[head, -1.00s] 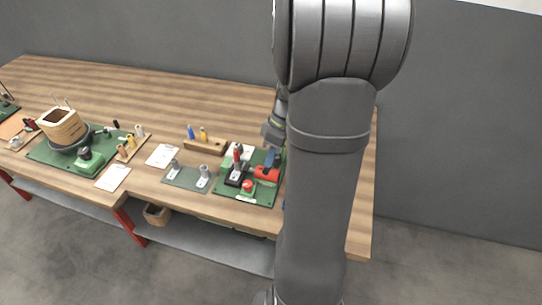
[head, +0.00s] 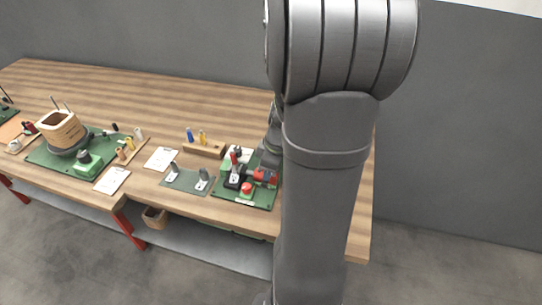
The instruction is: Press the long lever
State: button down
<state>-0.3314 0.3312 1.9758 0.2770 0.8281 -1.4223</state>
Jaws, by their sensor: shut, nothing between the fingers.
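A red-handled lever (head: 234,157) stands on a black base on the green board (head: 262,203), near the right end of the bench. It looks roughly upright, but is small in view. My gripper (head: 263,172) is low over the board, to the right of the lever, at a red block (head: 272,180). The gripper is shut with nothing in it. I cannot tell whether its tips touch the block or the lever. My own arm hides the area right of the board.
A red button (head: 246,188) sits at the board's front. A grey-green plate with two metal brackets (head: 188,188) lies left of it. A wooden tool holder (head: 205,150) is behind. The back of the bench is clear.

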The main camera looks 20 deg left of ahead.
jog(key=v, duration=1.4)
jog(key=shift+s, duration=0.3)
jog(key=shift+a, duration=0.1)
jog(key=a+f+m, duration=0.1)
jog(key=m, duration=0.5)
jog(key=w+a+f+m+h, duration=0.1)
jog(key=m, duration=0.5)
jog(key=w+a+m+h, duration=0.1)
jog(key=m, duration=0.5)
jog(key=shift+w+a+f+g, duration=0.15)
jog(key=shift+a+f+g, duration=0.05)
jog(key=shift+f+g, duration=0.2)
jog(key=shift+f, duration=0.1)
jog(key=f, duration=0.6)
jog(key=shift+s+f, duration=0.2)
jog(key=shift+s, duration=0.15)
jog(key=shift+f, duration=0.2)
